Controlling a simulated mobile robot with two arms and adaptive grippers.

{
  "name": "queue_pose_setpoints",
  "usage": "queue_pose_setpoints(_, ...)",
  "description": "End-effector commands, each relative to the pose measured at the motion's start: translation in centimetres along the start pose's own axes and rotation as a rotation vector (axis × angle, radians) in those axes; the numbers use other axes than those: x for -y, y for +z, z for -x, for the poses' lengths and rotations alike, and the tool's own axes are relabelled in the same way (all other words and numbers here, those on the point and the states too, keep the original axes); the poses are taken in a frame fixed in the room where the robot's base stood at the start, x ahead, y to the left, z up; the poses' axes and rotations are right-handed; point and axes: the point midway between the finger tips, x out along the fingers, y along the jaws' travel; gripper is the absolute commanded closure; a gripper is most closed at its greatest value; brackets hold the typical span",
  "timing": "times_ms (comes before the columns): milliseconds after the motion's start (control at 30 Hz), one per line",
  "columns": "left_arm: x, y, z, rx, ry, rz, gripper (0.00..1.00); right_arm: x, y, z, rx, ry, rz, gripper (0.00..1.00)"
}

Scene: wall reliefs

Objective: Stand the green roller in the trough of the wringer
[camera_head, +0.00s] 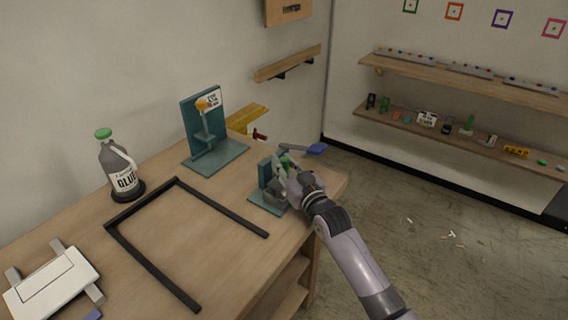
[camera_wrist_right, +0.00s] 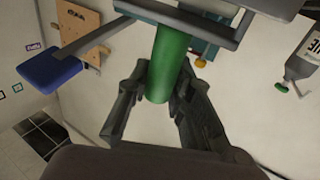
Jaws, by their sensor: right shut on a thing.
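The wringer (camera_head: 264,172) stands near the right corner of the bench. It has a teal base and upright and a lever with a blue paddle (camera_head: 316,149). My right gripper (camera_head: 284,177) is at the wringer, shut on the green roller (camera_wrist_right: 170,62). In the head view only a small part of the roller (camera_head: 285,162) shows beside the fingers. In the wrist view the roller stands out between the fingers, and its far end passes close to the wringer's grey bar (camera_wrist_right: 185,22). Whether it touches the trough is hidden. My left gripper is out of view.
A teal stand with an orange knob (camera_head: 202,104) and a glue bottle (camera_head: 120,170) stand at the back of the bench (camera_head: 205,240). A black angled frame (camera_head: 150,268) lies in the middle. A white device (camera_head: 52,284) is front left. Wall shelves (camera_head: 470,80) are at right.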

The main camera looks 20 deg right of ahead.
Motion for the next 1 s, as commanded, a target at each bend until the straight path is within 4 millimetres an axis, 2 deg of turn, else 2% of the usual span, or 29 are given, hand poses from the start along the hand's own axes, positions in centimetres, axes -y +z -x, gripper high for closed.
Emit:
queue_pose_setpoints(167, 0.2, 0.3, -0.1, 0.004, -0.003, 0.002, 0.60, 0.0, 0.0, 0.0, -0.002, 0.000, 0.000, 1.00)
queue_pose_setpoints(633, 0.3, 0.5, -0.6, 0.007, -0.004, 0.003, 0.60, 0.0, 1.5, 0.1, 0.008, -0.001, 0.001, 1.00)
queue_pose_setpoints(667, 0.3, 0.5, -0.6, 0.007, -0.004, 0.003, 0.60, 0.0, 1.7, 0.1, 0.012, -0.001, 0.000, 0.78)
queue_pose_setpoints(933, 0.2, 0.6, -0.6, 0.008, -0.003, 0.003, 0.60, 0.0, 1.4, 0.1, 0.005, 0.000, 0.000, 0.60)
queue_pose_setpoints(1000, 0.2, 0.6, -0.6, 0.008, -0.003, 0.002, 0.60, 0.0, 1.3, 0.1, 0.004, 0.000, 0.000, 0.59)
